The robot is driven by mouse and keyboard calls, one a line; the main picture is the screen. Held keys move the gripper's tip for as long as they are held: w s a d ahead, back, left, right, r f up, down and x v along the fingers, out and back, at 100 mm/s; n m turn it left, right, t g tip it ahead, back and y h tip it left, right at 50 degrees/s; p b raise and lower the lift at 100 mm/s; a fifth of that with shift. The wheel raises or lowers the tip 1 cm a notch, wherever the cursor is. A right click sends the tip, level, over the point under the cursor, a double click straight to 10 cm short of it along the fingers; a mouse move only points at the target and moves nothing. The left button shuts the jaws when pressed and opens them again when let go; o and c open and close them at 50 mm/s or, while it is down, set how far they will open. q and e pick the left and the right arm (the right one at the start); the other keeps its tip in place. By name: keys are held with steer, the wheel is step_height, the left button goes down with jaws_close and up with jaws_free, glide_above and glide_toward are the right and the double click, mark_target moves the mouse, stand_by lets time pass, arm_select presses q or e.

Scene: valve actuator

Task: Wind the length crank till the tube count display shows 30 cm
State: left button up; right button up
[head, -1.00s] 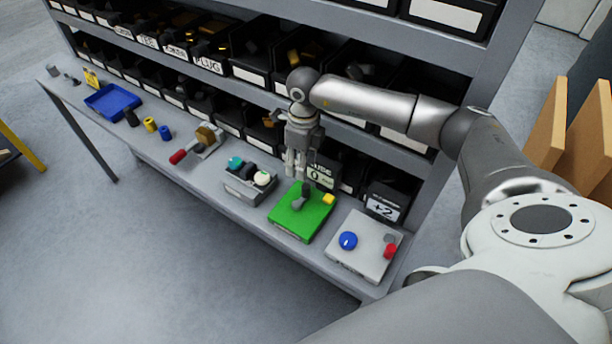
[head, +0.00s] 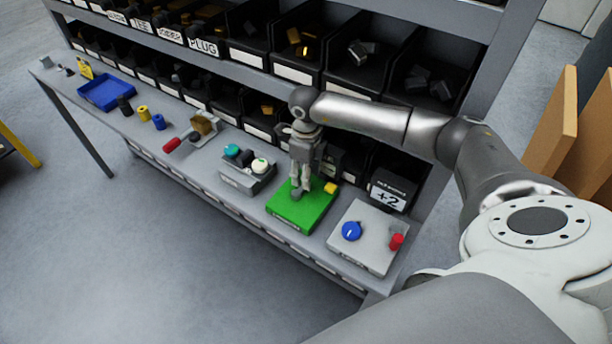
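The green box (head: 312,212) sits on the bench shelf, with a yellow block (head: 331,187) at its back right corner. A small grey part, apparently the crank, is on its top and mostly hidden by my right gripper (head: 299,188). The gripper points down with its fingertips low at the box top, around or beside that part. I cannot tell whether the fingers are closed on it. The tube count display behind the box is largely covered by my gripper, and its number cannot be read. My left gripper is out of view.
Right of the green box is a grey panel (head: 370,252) with a blue dial (head: 351,231) and a red knob (head: 396,241); a "+2" sign (head: 388,197) stands behind. Left are a button box (head: 246,180) and a red-handled lever (head: 178,141). Black bins line the shelves behind.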

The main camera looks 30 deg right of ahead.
steer(key=shift+f, duration=0.15)
jaws_close()
stand_by(0.4)
